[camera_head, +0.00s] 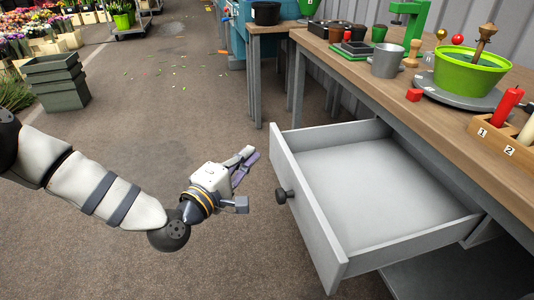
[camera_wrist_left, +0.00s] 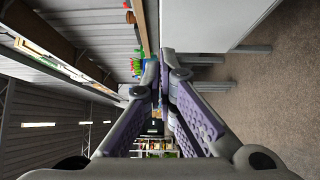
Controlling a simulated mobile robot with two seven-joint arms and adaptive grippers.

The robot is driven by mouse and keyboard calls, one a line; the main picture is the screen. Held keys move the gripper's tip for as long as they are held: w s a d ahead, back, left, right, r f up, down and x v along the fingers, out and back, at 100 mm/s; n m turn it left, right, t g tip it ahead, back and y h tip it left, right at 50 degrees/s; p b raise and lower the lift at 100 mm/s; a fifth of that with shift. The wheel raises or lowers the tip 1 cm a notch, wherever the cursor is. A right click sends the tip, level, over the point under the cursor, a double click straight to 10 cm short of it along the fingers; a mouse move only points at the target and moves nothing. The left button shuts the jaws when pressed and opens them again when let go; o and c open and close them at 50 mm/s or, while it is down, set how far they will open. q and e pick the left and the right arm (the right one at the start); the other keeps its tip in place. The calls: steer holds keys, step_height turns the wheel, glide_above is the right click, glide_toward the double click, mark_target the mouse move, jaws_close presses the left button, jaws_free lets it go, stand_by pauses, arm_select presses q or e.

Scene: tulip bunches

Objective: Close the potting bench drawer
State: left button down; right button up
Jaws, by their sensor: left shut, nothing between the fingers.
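The potting bench drawer (camera_head: 380,190) is pulled well out from under the bench top and is empty inside. Its grey front panel (camera_head: 306,215) faces left and carries a dark round knob (camera_head: 283,195). My left gripper (camera_head: 246,158) is shut and empty, to the left of the drawer front and apart from it. Its purple-padded fingers also show in the left wrist view (camera_wrist_left: 163,55), tips together. A pale flat panel in the upper right of that view (camera_wrist_left: 205,25) may be the drawer front. My right gripper is not in view.
Dark stacked crates (camera_head: 56,82) stand far left. The floor left of the drawer is clear.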

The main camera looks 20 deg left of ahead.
mark_target(278, 141)
arm_select(q)
steer(key=shift+w+d, duration=1.5)
steer(key=shift+d, duration=0.3)
steer(key=shift+f, duration=0.1)
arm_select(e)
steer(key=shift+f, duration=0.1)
